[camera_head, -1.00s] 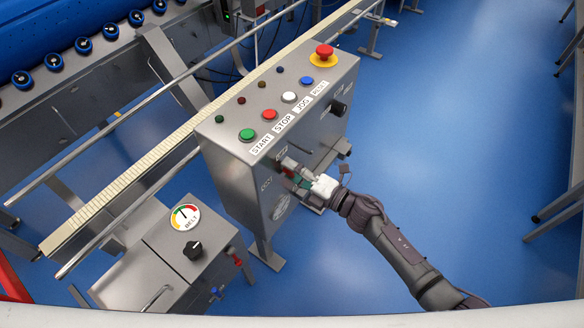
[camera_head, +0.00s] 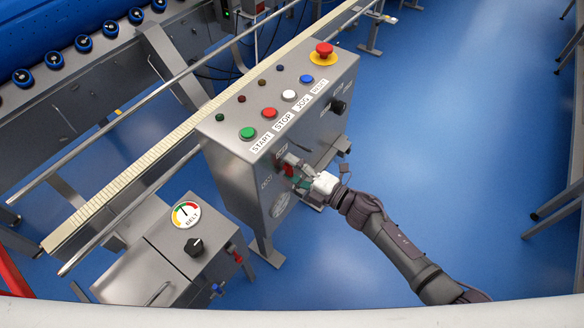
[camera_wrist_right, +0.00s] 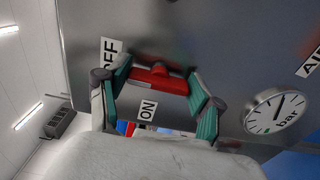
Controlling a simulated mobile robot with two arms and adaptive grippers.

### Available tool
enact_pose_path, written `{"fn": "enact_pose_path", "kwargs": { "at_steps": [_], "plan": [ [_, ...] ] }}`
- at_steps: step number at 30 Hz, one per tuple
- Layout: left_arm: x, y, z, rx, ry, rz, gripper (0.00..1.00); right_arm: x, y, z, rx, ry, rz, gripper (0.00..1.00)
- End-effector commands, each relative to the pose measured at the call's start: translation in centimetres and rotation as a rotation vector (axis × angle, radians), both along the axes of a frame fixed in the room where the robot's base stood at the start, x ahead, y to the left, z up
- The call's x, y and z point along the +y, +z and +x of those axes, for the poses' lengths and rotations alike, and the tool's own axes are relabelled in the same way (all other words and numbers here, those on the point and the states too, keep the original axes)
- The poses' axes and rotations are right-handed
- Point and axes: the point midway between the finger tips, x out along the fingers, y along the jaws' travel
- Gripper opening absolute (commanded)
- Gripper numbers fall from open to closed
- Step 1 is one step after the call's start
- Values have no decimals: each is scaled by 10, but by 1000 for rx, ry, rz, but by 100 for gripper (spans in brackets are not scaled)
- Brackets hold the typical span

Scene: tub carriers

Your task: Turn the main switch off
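The main switch is a red handle on the front face of the grey control box (camera_head: 235,165). In the right wrist view the red handle (camera_wrist_right: 160,79) lies across the gap between the fingers of my right gripper (camera_wrist_right: 160,92). A finger with a green pad stands at each end of it. The fingers are spread wide, and I cannot tell whether they touch the handle. In the head view my right gripper (camera_head: 298,176) partly hides the switch. My left gripper is not in view.
The box top carries green (camera_head: 247,134), red (camera_head: 269,113), white and blue buttons and a red emergency stop (camera_head: 324,50). A pressure gauge (camera_wrist_right: 276,112) sits beside the switch. A belt-dial cabinet (camera_head: 190,245) stands at left.

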Motion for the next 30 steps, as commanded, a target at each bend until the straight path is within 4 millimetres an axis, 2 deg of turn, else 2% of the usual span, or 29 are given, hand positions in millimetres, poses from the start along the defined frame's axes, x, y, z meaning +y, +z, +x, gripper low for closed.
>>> {"fn": "enact_pose_path", "kwargs": {
  "at_steps": [1,3,12,16,20,30],
  "plan": [
    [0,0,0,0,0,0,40,0,-1,0,1,-1,-1,77],
    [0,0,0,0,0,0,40,0,-1,0,0,0,-1,89],
    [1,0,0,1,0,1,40,0,0,0,-2,0,-2,89],
    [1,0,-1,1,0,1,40,-6,-1,-4,-1,-1,-3,89],
    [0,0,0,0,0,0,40,-23,-1,-17,0,-1,-5,89],
    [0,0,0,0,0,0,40,-79,-1,-58,0,0,-4,89]
  ]
}}
